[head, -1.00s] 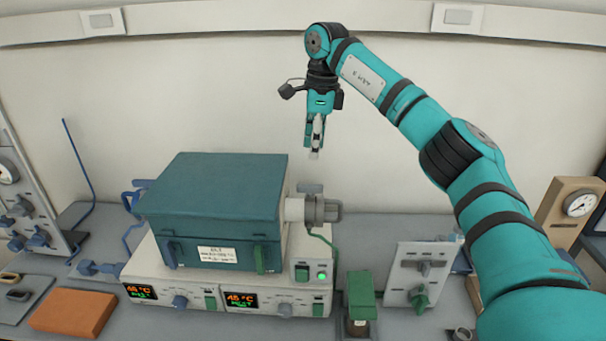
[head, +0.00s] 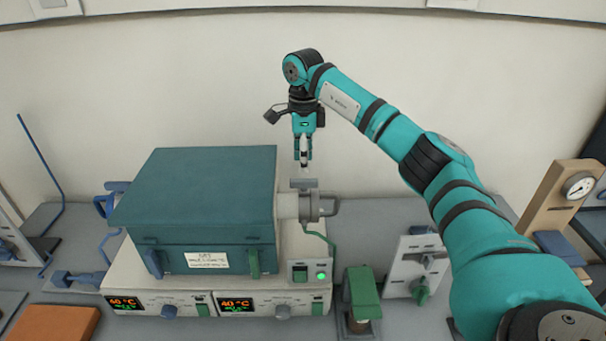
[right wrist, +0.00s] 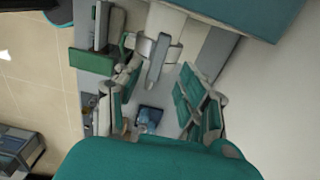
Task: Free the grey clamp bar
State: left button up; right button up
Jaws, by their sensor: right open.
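The grey clamp bar (head: 304,184) is a short bar on top of the round grey clamp fitting (head: 314,208), at the right side of the teal furnace (head: 195,200). My right gripper (head: 303,160) points down just above the bar, its fingers apart and empty. In the right wrist view the bar (right wrist: 157,60) shows between the spread fingers of my right gripper (right wrist: 160,85). I cannot tell whether any finger touches it. My left gripper is not in view.
A green-topped block (head: 362,290) and a white panel with a green lever (head: 415,265) stand right of the furnace base. A wooden gauge stand (head: 560,205) is farther right.

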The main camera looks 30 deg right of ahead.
aim_at(304, 180)
jog(key=f, duration=0.3)
jog(key=shift+s+p, duration=0.25)
jog(key=shift+p, duration=0.15)
jog(key=shift+w+f+p, duration=0.15)
jog(key=shift+f+p, duration=0.15)
jog(key=shift+f, duration=1.1)
jog(key=c, duration=0.5)
jog(key=shift+c, duration=1.3)
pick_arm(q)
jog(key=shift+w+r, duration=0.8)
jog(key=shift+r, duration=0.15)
pick_arm(e)
grip_shut()
